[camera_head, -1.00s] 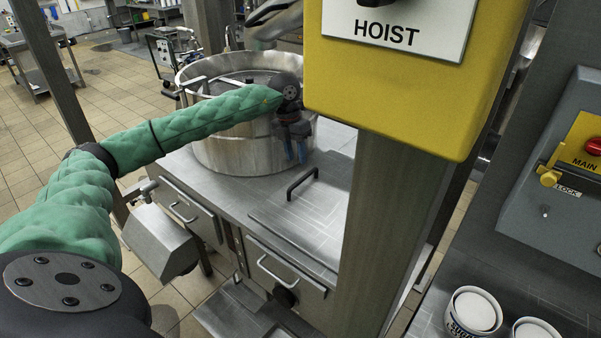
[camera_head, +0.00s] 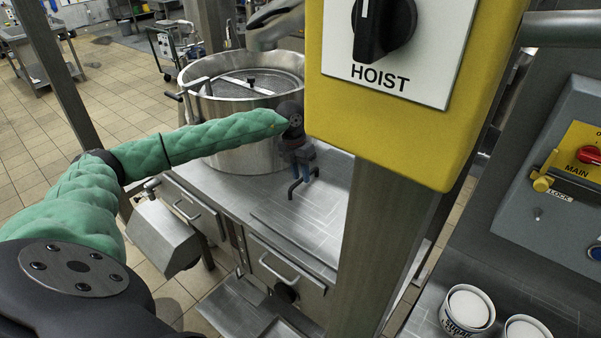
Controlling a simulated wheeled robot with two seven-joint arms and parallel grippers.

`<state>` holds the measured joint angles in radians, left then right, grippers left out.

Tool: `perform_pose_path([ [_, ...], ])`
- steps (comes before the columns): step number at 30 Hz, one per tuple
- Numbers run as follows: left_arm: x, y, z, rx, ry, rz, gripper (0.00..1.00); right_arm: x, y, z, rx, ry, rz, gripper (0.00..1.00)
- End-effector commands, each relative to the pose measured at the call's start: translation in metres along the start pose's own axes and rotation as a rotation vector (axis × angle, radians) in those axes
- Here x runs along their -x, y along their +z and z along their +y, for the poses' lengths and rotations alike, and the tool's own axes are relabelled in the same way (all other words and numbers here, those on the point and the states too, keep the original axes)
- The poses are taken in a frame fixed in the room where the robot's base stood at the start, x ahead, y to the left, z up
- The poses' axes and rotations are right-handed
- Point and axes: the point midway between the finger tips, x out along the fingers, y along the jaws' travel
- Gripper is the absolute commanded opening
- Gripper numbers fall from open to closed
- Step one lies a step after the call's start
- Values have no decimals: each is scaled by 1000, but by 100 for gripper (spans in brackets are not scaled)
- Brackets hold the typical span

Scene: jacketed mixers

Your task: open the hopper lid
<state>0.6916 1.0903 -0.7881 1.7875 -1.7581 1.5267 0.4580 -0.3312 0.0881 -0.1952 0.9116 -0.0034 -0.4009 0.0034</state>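The hopper lid (camera_head: 290,215) is a flat steel plate in the steel counter, lying closed in the head view. Its dark bar handle (camera_head: 292,190) stands near the lid's left side. The gripper's upper part is in front of the big steel bowl. My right gripper is not in view.
A large steel mixing bowl (camera_head: 245,150) stands behind the lid. A yellow hoist box (camera_head: 400,125) on a steel post (camera_head: 380,240) stands close on the right. A grey panel with a MAIN switch (camera_head: 588,155) and white tubs (camera_head: 467,311) are further right.

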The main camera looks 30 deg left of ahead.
Motion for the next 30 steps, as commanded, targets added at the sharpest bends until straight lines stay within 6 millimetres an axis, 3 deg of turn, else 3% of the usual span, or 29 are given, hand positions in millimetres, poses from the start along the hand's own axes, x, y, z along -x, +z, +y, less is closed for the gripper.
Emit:
perform_pose_path([
  [1,0,0,0,0,0,0,19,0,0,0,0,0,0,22],
  [4,0,0,0,0,0,0,0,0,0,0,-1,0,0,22],
  [17,10,1,-4,-1,0,-3,0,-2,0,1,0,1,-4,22],
  [23,36,1,-21,-3,-1,-4,0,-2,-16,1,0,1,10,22],
  [30,80,1,-61,-7,-3,-4,0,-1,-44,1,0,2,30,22],
])
